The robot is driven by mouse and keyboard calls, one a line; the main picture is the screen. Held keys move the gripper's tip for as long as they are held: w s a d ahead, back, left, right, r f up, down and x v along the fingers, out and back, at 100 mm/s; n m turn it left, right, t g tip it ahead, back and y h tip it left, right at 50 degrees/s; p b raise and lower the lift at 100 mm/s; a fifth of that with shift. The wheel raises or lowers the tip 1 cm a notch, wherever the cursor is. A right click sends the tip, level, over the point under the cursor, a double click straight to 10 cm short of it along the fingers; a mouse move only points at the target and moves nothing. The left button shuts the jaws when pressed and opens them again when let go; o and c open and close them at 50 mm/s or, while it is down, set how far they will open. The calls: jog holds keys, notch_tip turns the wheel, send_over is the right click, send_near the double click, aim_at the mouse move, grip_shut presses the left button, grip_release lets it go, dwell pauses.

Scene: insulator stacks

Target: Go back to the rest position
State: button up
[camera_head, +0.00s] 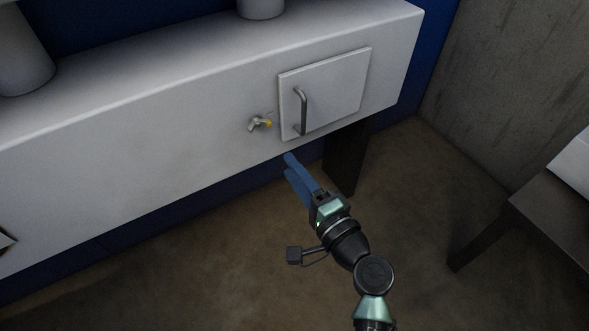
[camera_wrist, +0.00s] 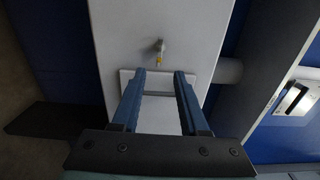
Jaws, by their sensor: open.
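My gripper (camera_head: 289,164) has two long blue fingers. In the head view it is in front of the white cabinet, just below the small door's lower left corner. In the wrist view my gripper (camera_wrist: 158,75) is open, with its fingers apart and nothing between them. The white door (camera_head: 335,90) looks shut, and its grey bar handle (camera_head: 301,112) is at its left side. The door's edge and part of its face show between and around the fingers in the wrist view (camera_wrist: 160,122).
A small tap (camera_head: 258,123) with a yellow part sticks out left of the door. The long white cabinet (camera_head: 130,115) carries grey cylinders (camera_head: 20,60) on top. A dark leg (camera_head: 345,158) stands under it. A dark table (camera_head: 540,215) is at right. Brown floor (camera_head: 190,270) is open in front.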

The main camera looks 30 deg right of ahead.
dwell(0.4)
jog(key=w+a+r+n+t+y, duration=0.15)
jog(key=a+r+n, duration=0.25)
jog(key=r, duration=0.5)
jog(key=w+a+r+n, duration=0.3)
jog(key=a+r+n, duration=0.1)
jog(key=r, duration=0.4)
jog(key=w+a+r+n+t+y, duration=0.15)
jog(key=a+r+n, duration=0.25)
jog(key=r, duration=0.5)
jog(key=s+a+r+n+t+h, duration=0.1)
jog(key=s+a+r+n+t, duration=0.15)
jog(key=s+r, duration=0.45)
jog(key=s+a+r+n+t+h, duration=0.1)
jog(key=s+a+r+n+t, duration=0.15)
jog(key=r, duration=0.75)
jog(key=s+a+r+n+t+h, duration=0.1)
jog(key=s+a+r+t+h, duration=0.15)
jog(key=s+r, duration=0.5)
notch_tip(320, 180, up, 37)
jog(key=w+g+p, duration=0.1)
jog(key=w+p, duration=0.1)
jog(key=p, duration=3.5)
jog(key=shift+w+y, duration=0.4)
jog(key=shift+y, duration=0.05)
jog(key=shift+d, duration=0.15)
